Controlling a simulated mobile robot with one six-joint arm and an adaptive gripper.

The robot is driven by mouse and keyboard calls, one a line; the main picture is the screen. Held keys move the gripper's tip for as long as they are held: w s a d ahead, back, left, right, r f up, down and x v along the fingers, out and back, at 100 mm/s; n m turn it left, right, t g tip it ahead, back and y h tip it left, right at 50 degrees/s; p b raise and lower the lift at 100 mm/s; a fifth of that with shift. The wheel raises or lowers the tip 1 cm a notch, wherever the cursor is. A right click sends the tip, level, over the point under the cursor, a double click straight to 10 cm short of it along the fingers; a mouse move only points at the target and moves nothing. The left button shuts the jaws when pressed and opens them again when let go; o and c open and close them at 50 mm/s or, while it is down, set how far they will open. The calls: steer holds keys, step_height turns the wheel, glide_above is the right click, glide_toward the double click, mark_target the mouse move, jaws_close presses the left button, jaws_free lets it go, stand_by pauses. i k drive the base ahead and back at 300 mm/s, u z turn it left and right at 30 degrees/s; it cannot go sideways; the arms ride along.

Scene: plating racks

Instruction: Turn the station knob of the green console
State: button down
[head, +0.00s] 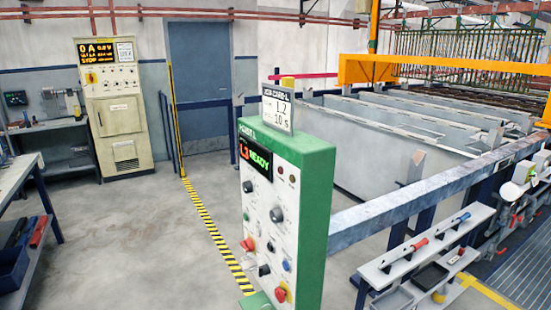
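The green console (315,215) stands upright in the middle foreground, its pale control face turned to the left. Its display (255,158) shows "L1" in red and "READY" in green. Below are a dark knob (248,187) at upper left and a larger dark knob (277,215) at right. Red controls sit lower, one at left (247,244) and one near the bottom (281,294). The labels are too small to read, so I cannot tell which is the station knob. A job card (277,109) on top reads "L2" and "10 s". My gripper is not in view.
A blue-grey rail (400,200) runs right from the console beside the tanks (370,150). A tool shelf (430,250) stands at lower right. A beige cabinet (118,125) is at the back left. The floor left of the yellow-black stripe (215,235) is clear.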

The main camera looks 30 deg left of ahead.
mark_target(247, 187)
steer(key=z, duration=0.35)
steer(key=k, duration=1.05)
steer(key=u, duration=1.55)
steer(key=i, duration=0.4)
steer(key=z, duration=0.05)
